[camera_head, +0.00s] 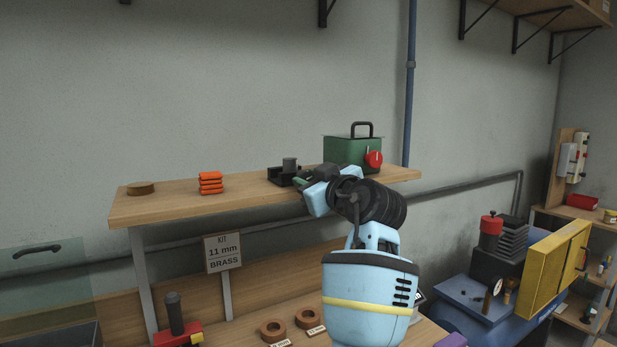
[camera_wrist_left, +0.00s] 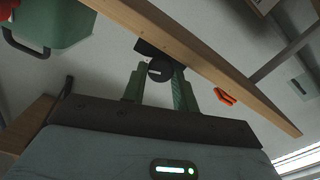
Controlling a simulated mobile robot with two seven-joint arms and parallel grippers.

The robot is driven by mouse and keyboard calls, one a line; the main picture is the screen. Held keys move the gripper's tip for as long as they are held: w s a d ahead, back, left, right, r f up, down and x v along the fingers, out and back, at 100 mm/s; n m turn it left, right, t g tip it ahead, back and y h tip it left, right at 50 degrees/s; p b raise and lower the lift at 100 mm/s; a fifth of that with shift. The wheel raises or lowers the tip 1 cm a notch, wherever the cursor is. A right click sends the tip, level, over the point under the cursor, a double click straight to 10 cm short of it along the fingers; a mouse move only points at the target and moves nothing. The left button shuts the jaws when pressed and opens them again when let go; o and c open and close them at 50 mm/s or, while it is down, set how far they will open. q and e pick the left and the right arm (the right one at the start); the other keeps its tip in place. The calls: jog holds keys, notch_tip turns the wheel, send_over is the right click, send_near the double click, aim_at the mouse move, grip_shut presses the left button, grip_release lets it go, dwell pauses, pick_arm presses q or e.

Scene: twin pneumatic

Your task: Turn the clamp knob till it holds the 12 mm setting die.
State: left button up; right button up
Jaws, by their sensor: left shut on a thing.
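The clamp (camera_head: 277,178) is a small black block on the raised wooden shelf. A dark grey cylinder (camera_head: 290,164), which looks like the setting die, stands upright in it; its size cannot be read. My left gripper (camera_head: 299,182) is at the shelf's front edge, at the clamp's near side. In the left wrist view the round black clamp knob (camera_wrist_left: 160,70), with a pale mark on its face, sits between the green fingers of this gripper (camera_wrist_left: 158,88), which are shut on it. The knob is hidden in the head view. My right gripper is not in view.
A green box (camera_head: 345,152) with a red knob stands right of the clamp. Orange pieces (camera_head: 210,183) and a brown disc (camera_head: 141,188) lie left on the shelf (camera_head: 170,208). A sign (camera_head: 223,252) reads "KIT 11 mm BRASS". Brown rings (camera_head: 273,330) lie below.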

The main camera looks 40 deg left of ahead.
pick_arm(q)
jog(key=m+p, duration=0.2)
jog(key=m, duration=0.1)
jog(key=shift+r+m, duration=0.3)
jog(key=shift+f+m+p, duration=0.15)
jog(key=shift+m+p, duration=0.25)
jog(key=shift+m, duration=0.6)
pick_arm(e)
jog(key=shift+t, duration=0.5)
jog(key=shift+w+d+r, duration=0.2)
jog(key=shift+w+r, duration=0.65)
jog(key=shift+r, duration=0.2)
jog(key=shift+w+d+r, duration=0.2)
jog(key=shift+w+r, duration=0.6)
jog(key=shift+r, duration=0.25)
pick_arm(q)
jog(key=o, duration=0.5)
jog(key=shift+o, duration=0.9)
jog(key=shift+w+a+f, duration=0.1)
jog(key=shift+f, duration=0.05)
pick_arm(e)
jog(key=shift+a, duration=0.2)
